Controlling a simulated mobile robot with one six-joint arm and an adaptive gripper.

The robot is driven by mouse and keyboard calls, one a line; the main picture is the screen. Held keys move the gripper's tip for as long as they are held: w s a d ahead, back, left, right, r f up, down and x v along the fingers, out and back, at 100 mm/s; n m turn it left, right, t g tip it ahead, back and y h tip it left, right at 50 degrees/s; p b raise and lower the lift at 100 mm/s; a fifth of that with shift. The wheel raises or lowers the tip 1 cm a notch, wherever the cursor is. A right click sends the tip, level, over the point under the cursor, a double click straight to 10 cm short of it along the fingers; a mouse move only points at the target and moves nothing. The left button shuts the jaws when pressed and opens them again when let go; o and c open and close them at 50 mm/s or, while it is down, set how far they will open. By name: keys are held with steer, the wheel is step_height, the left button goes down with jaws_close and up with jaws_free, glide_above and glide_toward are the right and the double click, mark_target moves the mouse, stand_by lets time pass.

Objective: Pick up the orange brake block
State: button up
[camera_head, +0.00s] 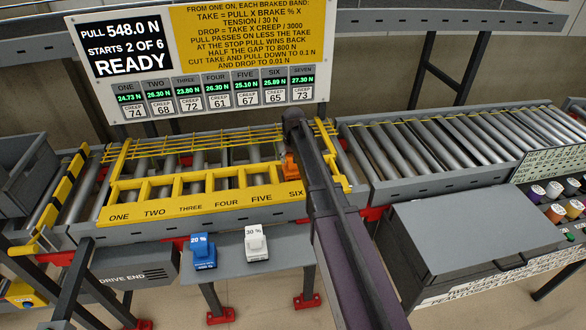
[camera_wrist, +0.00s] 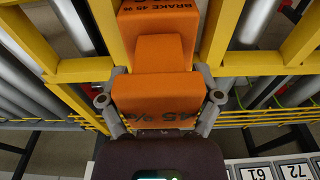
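The orange brake block (camera_head: 291,170) sits among the bars of the yellow slotted frame (camera_head: 160,207), near the slots marked FIVE and SIX. Most of it is hidden behind my arm in the head view. In the wrist view the orange brake block (camera_wrist: 155,92) fills the middle and shows "45 %" on its near face and "BRAKE 45 %" farther up. My gripper (camera_wrist: 160,98) has one grey finger on each side of the block, very close to its sides. I cannot tell whether the fingers press on it.
A blue 20 % block (camera_head: 203,253) and a white 30 % block (camera_head: 256,244) stand on a grey shelf (camera_head: 225,270) in front. Yellow bars border the block closely. Roller conveyor (camera_head: 450,145) runs right. A grey sloped box (camera_head: 470,230) stands at right. The sign (camera_head: 200,50) reads READY.

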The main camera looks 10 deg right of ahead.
steer(key=c, duration=0.5)
steer(key=shift+c, duration=0.2)
steer(key=shift+r, duration=0.2)
steer(key=shift+r+p, duration=1.6)
steer(key=shift+p, duration=0.25)
steer(key=s+a+r+p, duration=0.1)
steer(key=s, duration=1.5)
steer(key=shift+r, duration=0.2)
